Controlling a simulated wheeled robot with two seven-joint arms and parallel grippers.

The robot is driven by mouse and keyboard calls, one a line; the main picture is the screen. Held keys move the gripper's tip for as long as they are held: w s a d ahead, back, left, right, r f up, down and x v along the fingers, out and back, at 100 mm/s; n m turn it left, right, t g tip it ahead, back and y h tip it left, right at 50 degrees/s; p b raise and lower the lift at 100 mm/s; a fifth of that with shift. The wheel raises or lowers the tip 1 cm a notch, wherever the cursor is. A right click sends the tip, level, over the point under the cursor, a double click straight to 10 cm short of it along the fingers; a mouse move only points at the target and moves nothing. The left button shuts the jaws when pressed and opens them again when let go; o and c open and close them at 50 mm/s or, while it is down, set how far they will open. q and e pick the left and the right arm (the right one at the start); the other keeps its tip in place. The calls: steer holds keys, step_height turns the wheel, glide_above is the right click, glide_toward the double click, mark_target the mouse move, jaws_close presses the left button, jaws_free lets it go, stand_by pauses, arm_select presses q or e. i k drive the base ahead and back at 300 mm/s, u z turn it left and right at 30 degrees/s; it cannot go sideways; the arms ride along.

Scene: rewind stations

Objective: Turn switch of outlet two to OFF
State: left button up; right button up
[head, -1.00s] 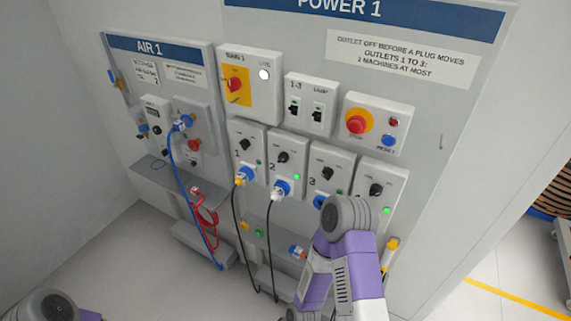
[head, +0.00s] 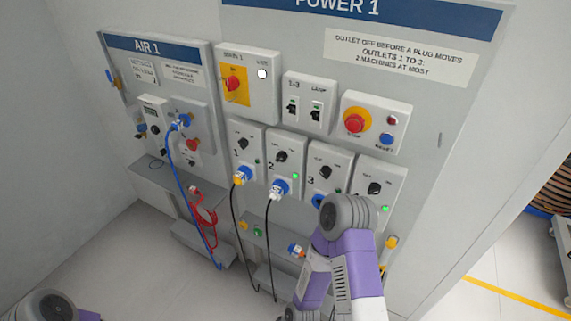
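Outlet two (head: 287,172) is a white box marked 2 on the grey POWER 1 panel. Its black rotary switch (head: 281,156) is at the top, and its green lamp (head: 295,176) is lit. A blue and white plug (head: 279,187) sits in its socket, with a black cable hanging down. The exact switch angle is too small to read. My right arm (head: 348,245) rises in front of the panel, right of outlet two, and partly covers outlets three and four. My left arm (head: 45,305) shows only at the lower left corner. Neither gripper is in view.
Outlet one (head: 245,155) also holds a plug. Outlet three (head: 325,170) and outlet four (head: 373,185) stand to the right. Above are a red stop button (head: 355,123) and main switch (head: 234,84). The AIR 1 panel (head: 150,48) with blue and red hoses is at left.

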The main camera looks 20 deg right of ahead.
mark_target(282, 156)
steer(key=k, duration=0.6)
steer(key=u, duration=0.6)
steer(key=i, duration=1.05)
steer(key=z, duration=0.7)
